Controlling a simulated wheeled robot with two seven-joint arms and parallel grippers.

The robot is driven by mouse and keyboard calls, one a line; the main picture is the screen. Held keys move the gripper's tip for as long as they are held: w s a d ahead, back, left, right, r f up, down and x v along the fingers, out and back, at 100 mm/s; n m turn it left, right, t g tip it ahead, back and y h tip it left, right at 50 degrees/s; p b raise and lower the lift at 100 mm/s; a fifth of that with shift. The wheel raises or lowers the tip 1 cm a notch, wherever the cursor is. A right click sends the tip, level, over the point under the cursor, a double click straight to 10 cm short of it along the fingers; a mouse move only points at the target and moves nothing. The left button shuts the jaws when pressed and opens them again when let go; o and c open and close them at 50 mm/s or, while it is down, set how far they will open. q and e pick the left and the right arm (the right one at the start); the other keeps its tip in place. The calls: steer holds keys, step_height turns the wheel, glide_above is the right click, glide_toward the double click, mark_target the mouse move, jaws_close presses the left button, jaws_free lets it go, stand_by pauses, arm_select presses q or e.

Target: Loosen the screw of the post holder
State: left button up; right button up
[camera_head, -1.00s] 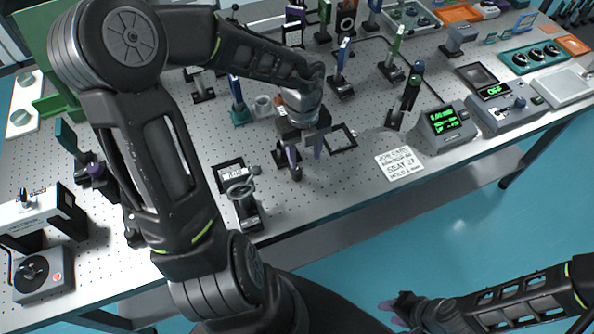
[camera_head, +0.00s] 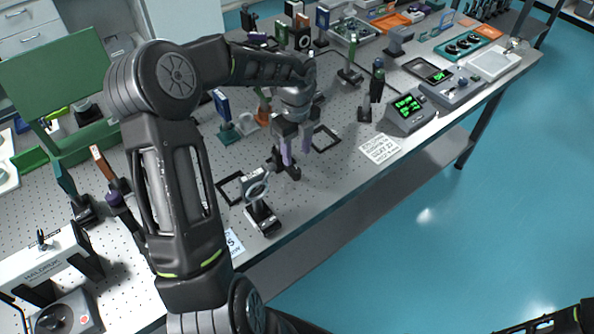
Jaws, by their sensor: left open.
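A small black post holder (camera_head: 291,172) stands on the perforated optical table (camera_head: 330,182), near its front edge. My left gripper (camera_head: 296,158) points down just above and in front of it, with two purple fingers apart. One finger overlaps the holder in the picture; I cannot tell whether they touch. The gripper hides the holder's upper part, and its screw cannot be made out.
A printed note (camera_head: 380,148) and a meter with a green display (camera_head: 405,110) are further right. Several posts with optics stand behind. A green panel (camera_head: 75,70) is at far left. Blue floor lies beyond the front edge.

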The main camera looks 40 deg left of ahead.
mark_target(296, 170)
arm_select(q)
steer(key=shift+f+p, duration=0.5)
steer(key=shift+f, duration=3.4)
steer(key=shift+c, duration=0.4)
jaws_close()
